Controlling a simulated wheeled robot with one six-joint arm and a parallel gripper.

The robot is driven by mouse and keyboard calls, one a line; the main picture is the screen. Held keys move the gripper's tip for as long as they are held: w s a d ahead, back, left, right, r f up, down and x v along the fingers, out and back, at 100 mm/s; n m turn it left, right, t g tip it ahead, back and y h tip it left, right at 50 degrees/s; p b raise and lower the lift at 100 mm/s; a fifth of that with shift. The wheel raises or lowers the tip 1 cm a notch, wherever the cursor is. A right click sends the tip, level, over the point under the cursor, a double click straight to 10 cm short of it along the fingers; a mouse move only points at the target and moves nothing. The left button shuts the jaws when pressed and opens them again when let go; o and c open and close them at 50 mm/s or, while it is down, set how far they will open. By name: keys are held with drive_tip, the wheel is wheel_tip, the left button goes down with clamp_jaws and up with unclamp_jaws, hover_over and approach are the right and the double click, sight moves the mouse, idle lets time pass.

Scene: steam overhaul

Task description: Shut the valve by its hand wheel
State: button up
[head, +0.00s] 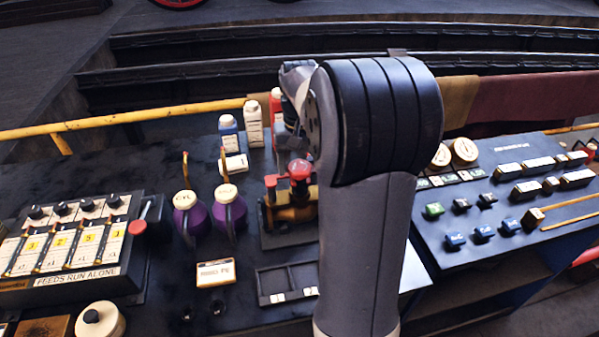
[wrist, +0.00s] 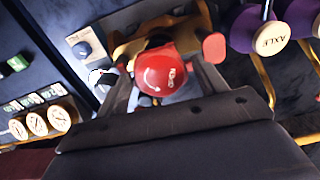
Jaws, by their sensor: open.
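The valve is a brass body (head: 293,213) on a dark base, topped by a red hand wheel (head: 299,169). A red-tipped lever (head: 271,181) sticks out at its left. In the wrist view the round red hand wheel (wrist: 162,73) appears between the two fingers of my gripper (wrist: 163,78). The fingers are apart, one on each side of it. I cannot tell whether either finger touches it. In the head view my gripper is mostly hidden behind my arm, above the valve.
Two purple cans (head: 190,219) (head: 229,213) stand left of the valve, with several bottles (head: 253,124) behind. A slotted tray (head: 285,283) lies in front. A panel of switches (head: 75,245) is at far left, and a sloped blue panel (head: 500,200) at right.

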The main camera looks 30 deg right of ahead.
drive_tip(key=c, duration=0.9)
drive_tip(key=shift+o, duration=0.2)
drive_tip(key=m+p, duration=0.1)
drive_tip(key=m, duration=0.2)
drive_tip(key=shift+r, duration=0.1)
drive_tip(key=shift+m+p, duration=0.4)
drive_tip(key=shift+m, duration=1)
drive_tip(key=m+p, duration=0.1)
drive_tip(key=m, duration=0.1)
drive_tip(key=shift+m, duration=0.4)
drive_tip(key=shift+m+p, duration=0.3)
drive_tip(key=shift+m, duration=1.1)
drive_tip(key=m+p, duration=0.1)
drive_tip(key=m, duration=0.3)
drive_tip(key=shift+m, duration=0.4)
drive_tip(key=shift+c, duration=1)
